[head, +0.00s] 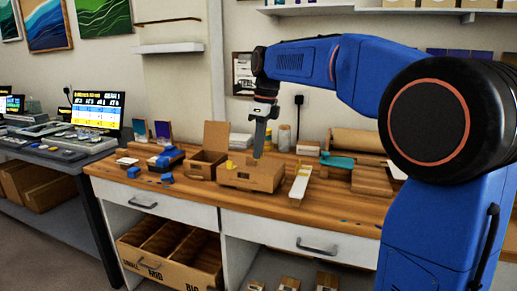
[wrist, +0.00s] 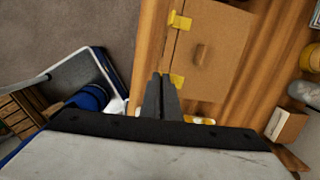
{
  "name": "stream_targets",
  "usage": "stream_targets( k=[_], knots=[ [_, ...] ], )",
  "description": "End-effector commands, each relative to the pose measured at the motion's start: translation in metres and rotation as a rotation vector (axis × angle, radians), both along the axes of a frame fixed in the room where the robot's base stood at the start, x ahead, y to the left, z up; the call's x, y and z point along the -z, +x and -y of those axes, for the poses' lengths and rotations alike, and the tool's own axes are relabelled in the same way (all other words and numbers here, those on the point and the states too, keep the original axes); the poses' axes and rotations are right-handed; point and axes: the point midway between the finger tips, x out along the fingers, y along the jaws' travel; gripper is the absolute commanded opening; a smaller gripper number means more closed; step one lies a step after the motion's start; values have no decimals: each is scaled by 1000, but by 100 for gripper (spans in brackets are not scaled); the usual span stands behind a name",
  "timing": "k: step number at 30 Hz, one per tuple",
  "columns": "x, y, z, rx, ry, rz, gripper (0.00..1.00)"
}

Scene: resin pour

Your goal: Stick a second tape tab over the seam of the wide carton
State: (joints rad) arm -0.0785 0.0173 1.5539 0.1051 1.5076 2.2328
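The wide carton (head: 262,178) is a closed brown box on the wooden bench, and its top fills the upper middle of the wrist view (wrist: 218,35). One yellow tape tab (wrist: 181,21) lies over the carton's edge at the far end. A second yellow tab (wrist: 177,81) shows at the same edge, just beside my fingertips. In the head view one yellow tab (head: 229,164) shows at the carton's left. My gripper (head: 257,156) points down at the carton's top, fingers together (wrist: 161,78). I cannot tell whether the fingertips touch the near tab.
A white strip with yellow on it (head: 300,183) lies right of the carton. An open box (head: 205,162) stands to its left, with blue pieces (head: 166,177) further left. Wooden blocks and a teal tool (head: 337,161) are to the right. Jars stand behind.

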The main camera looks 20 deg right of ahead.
Motion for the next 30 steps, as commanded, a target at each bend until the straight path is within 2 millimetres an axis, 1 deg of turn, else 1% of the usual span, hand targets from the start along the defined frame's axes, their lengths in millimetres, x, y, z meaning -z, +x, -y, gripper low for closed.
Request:
stream_targets(
  k=[7, 18, 30],
  knots=[
    [9, 0, 0, 7, 0, -1, 0],
    [34, 0, 0, 6, -1, 0, 0],
    [37, 0, 0, 6, -2, 0, 0]
  ],
)
